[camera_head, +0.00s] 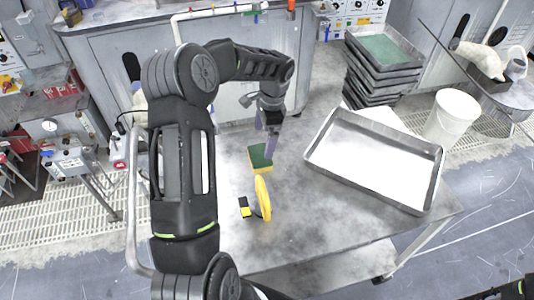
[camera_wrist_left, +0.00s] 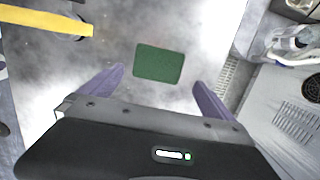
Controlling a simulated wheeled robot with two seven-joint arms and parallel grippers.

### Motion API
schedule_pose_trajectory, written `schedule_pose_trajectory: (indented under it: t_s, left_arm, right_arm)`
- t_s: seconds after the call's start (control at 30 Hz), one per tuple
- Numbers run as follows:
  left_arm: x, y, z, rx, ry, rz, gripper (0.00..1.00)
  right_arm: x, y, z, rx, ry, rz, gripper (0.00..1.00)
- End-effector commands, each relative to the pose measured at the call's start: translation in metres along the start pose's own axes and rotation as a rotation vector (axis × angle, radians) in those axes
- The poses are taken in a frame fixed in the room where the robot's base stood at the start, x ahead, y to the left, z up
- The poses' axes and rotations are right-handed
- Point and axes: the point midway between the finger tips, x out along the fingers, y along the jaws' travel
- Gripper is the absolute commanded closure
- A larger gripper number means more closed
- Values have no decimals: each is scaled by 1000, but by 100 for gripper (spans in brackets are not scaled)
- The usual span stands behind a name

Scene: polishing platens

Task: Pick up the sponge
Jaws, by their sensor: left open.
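The sponge (camera_head: 260,158), with a dark green top and a yellow side, lies on the grey metal table (camera_head: 330,225). In the left wrist view the sponge (camera_wrist_left: 160,62) shows as a green rectangle, ahead of the fingertips and roughly between their lines. My left gripper (camera_head: 264,136) is open and empty, its purple fingers just above and behind the sponge in the head view. The fingers (camera_wrist_left: 160,80) are spread apart in the wrist view and do not appear to touch it.
A yellow tool (camera_head: 263,198) with a black-and-yellow part stands close in front of the sponge. A large metal tray (camera_head: 428,190) lies to the right. Stacked dark trays (camera_head: 375,82) and a white bucket (camera_head: 452,115) stand behind. The table is clear between sponge and tray.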

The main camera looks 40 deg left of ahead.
Motion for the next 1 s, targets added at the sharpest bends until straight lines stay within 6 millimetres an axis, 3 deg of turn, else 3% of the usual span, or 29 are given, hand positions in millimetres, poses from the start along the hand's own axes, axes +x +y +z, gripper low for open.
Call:
schedule_pose_trajectory:
  t_s: [0.2,0.47,0.8,1.0]
  left_arm:
    - [2,0,0,0,0,0,0]
    - [27,0,0,0,0,0,0]
    - [28,0,0,0,0,0,0]
    - [55,3,-1,0,-1,3,0]
  right_arm:
    - [1,0,0,0,0,0,76]
    - [17,4,-1,-3,6,-5,76]
    - [17,4,-1,-3,6,-6,76]
    - [33,8,-2,-6,10,-10,76]
